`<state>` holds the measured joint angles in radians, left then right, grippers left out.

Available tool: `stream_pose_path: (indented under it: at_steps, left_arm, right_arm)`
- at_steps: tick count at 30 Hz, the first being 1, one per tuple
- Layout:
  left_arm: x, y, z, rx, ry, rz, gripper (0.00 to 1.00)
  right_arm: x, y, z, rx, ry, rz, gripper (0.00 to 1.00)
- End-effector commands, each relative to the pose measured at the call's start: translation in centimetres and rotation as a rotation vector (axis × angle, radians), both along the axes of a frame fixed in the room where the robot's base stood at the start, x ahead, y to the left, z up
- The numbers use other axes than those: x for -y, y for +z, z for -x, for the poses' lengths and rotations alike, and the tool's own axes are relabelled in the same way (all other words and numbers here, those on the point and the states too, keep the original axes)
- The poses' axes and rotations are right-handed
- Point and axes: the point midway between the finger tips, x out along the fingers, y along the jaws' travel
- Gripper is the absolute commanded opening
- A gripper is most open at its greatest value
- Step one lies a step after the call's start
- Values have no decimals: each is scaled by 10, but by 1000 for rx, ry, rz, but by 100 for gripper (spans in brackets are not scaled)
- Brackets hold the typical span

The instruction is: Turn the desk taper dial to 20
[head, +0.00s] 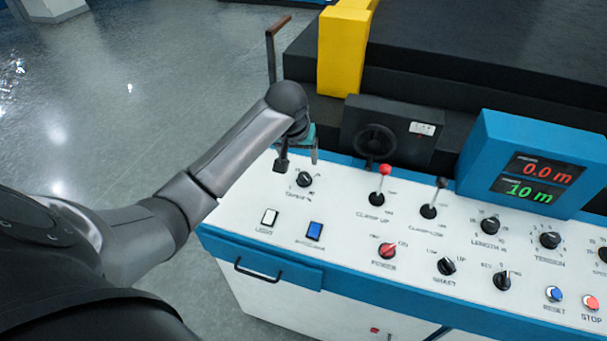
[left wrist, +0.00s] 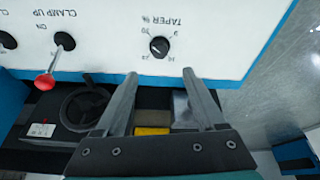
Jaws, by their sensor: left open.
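The taper dial (head: 304,179) is a black round knob on the white desk panel, at the panel's far left end. In the left wrist view the dial (left wrist: 159,46) appears upside down under its "TAPER %" label, with small numbers around it that are too blurred to read surely. A pale mark shows on the knob, but its exact setting cannot be read. My left gripper (head: 298,158) is open and empty, just behind the dial in the head view. Its two fingers (left wrist: 160,76) point toward the dial and stand apart from it. My right gripper is not in view.
Clamp levers with a red knob (head: 385,169) and a black knob (head: 441,182) stand right of the dial. A black handwheel (head: 375,142) and yellow post (head: 342,50) are behind. A blue display box (head: 532,165) reads 0.0 m and 10 m. Switches line the panel's front.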

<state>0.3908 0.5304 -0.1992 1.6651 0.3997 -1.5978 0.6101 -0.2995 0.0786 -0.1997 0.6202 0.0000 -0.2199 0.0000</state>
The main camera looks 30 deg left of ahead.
Motion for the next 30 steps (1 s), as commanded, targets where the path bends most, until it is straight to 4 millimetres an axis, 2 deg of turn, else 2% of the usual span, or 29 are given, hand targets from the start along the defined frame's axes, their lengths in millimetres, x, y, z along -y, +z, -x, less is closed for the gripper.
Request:
stream_pose_path:
  at_steps: [1,6,18,24,30]
  left_arm:
    - [-1,-11,-3,-3,1,1,72]
    - [-5,-37,-14,-1,-1,-1,72]
    - [-12,-90,-35,0,-1,0,72]
    - [-13,-104,-40,1,-3,-1,72]
    - [-14,-108,-42,1,-3,-2,72]
  right_arm:
    - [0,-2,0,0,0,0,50]
    - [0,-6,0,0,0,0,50]
    - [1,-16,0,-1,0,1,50]
    - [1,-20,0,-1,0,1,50]
    - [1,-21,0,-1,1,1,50]
